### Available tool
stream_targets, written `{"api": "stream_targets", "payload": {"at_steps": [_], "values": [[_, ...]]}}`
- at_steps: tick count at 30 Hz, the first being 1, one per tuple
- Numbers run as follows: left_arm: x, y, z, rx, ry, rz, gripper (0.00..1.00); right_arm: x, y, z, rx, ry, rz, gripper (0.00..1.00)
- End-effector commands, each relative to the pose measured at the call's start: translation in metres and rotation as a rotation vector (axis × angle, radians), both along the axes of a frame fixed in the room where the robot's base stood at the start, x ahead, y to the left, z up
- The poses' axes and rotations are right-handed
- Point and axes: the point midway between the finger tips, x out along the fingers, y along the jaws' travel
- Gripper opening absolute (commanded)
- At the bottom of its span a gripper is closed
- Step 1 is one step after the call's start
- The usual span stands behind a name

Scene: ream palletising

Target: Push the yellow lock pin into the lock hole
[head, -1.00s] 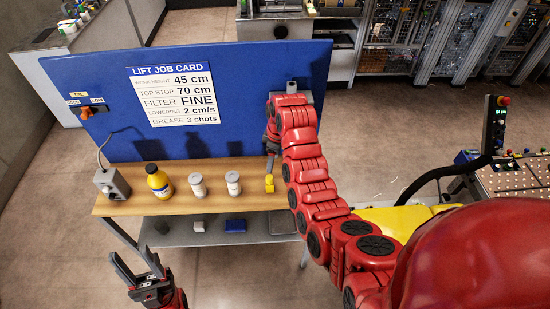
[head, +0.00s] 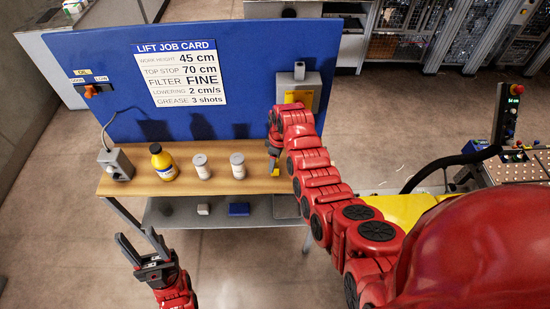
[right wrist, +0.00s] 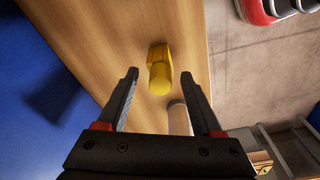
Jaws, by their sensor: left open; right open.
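The yellow lock pin (right wrist: 160,78) stands out from the wooden bench top in the right wrist view, between and beyond my fingertips. It is a small yellow piece at the bench's right end in the head view (head: 275,172). My right gripper (right wrist: 159,74) is open and empty, with a finger on each side of the pin in the picture; contact cannot be told. In the head view it hangs over the bench's right end (head: 274,158). My left gripper (head: 142,246) is open and empty in front of the bench. I cannot make out the lock hole.
The bench (head: 222,184) carries a yellow bottle (head: 162,164), two pale canisters (head: 201,167) and a grey switch box (head: 116,164). A blue panel (head: 130,115) rises behind. A grey box with a yellow part (head: 312,92) is on its right end. A shelf (head: 180,218) lies below.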

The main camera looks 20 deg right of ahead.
Motion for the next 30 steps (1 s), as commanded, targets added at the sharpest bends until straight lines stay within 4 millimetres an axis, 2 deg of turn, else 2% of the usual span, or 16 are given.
{"api": "stream_targets", "payload": {"at_steps": [2, 3, 14, 17, 18, 23, 30], "values": [[0.0001, 0.0000, -0.0001, 0.000, 0.000, 0.000, 0.50, 0.0001, -0.0001, 0.0000, 0.000, 0.000, 0.000, 0.67], [0.0000, 0.0000, -0.0001, 0.000, 0.000, 0.000, 0.50, 0.0000, 0.0000, 0.0000, 0.000, 0.000, 0.000, 0.64], [0.0001, 0.0000, -0.0001, 0.000, 0.000, 0.000, 0.50, 0.0001, -0.0001, 0.0002, -0.001, -0.001, 0.000, 0.00], [0.0001, 0.0000, -0.0001, 0.000, 0.000, 0.000, 0.50, 0.0000, 0.0000, 0.0001, 0.000, 0.000, 0.000, 0.00], [0.0000, 0.0000, -0.0001, 0.000, 0.000, 0.000, 0.50, 0.0000, 0.0000, 0.0001, 0.000, 0.000, 0.000, 0.30], [0.0000, 0.0000, -0.0001, 0.000, 0.000, 0.000, 0.50, 0.0001, -0.0001, 0.0002, 0.000, 0.000, 0.000, 0.01], [0.0000, 0.0000, -0.0001, 0.000, 0.000, 0.000, 0.50, 0.0000, 0.0000, 0.0002, 0.000, 0.000, 0.000, 0.00]]}}
